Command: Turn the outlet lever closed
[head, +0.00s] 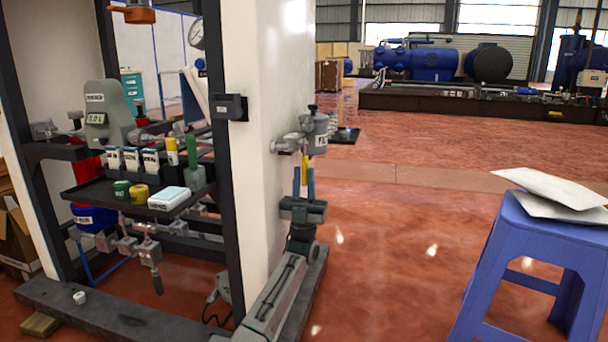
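A grey canister (315,128) with a label and metal fittings is mounted on the side of the white panel. A yellow lever (304,168) hangs below it, pointing down. My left gripper (304,182) points up from below, with one blue finger on each side of the lever's lower part. The fingers look very near the lever, but I cannot tell whether they press on it. The lever's lower end is partly hidden between the fingers. My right gripper is out of view.
A dark shelf (99,194) in the frame at left holds small bottles, boxes and a white case. A blue stool (536,238) with white packets on top stands at right. The red floor between the panel and the stool is clear.

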